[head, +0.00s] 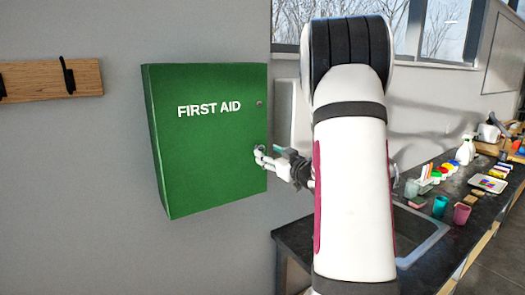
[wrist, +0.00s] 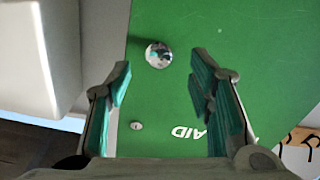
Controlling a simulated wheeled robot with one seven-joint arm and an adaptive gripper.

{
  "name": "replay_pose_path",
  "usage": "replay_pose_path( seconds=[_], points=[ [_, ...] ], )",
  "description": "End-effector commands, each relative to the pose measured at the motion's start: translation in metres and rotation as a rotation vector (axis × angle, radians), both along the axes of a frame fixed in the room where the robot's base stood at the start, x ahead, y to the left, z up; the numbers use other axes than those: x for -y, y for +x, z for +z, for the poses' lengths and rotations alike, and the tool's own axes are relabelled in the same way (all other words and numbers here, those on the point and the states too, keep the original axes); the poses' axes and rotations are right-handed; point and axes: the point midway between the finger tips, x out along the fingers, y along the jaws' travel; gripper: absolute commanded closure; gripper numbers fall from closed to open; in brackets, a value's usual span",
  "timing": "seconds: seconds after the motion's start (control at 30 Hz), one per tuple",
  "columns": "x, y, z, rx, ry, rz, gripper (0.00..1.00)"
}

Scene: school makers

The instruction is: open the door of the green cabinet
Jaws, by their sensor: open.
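The green cabinet (head: 205,150), marked FIRST AID, hangs on the grey wall left of my arm, and its door looks shut. Its door also fills much of the wrist view (wrist: 270,40). A round shiny knob (wrist: 158,54) is on the door near its free edge. My gripper (wrist: 160,85) is open, with the knob just beyond and between its fingertips, not gripped. In the head view my gripper (head: 264,155) is at the door's right edge and largely covers the knob. A small lock (head: 259,104) sits higher on the door.
A wooden rail with hooks (head: 50,80) is on the wall to the left. A dark counter (head: 460,235) with a sink (head: 420,240), cups and paints runs along the right. The wall below the cabinet is clear.

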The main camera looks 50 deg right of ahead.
Motion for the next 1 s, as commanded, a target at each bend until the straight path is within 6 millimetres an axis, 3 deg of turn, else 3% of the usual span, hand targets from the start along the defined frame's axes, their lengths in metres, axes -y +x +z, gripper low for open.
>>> replay_pose_path(
  seconds=[0.1,0.3,0.67,0.73,0.9,1.0],
  points=[
    [0.005,0.020,0.000,0.000,0.000,0.001,0.52],
    [0.010,0.040,0.000,0.000,0.001,-0.001,0.52],
    [0.011,0.046,0.000,0.000,0.001,-0.001,0.52],
    [0.011,0.046,0.000,0.000,0.001,-0.001,0.61],
    [0.011,0.045,0.000,0.000,0.001,-0.001,1.00],
    [0.011,0.045,0.000,0.000,0.001,-0.001,1.00]
  ],
)
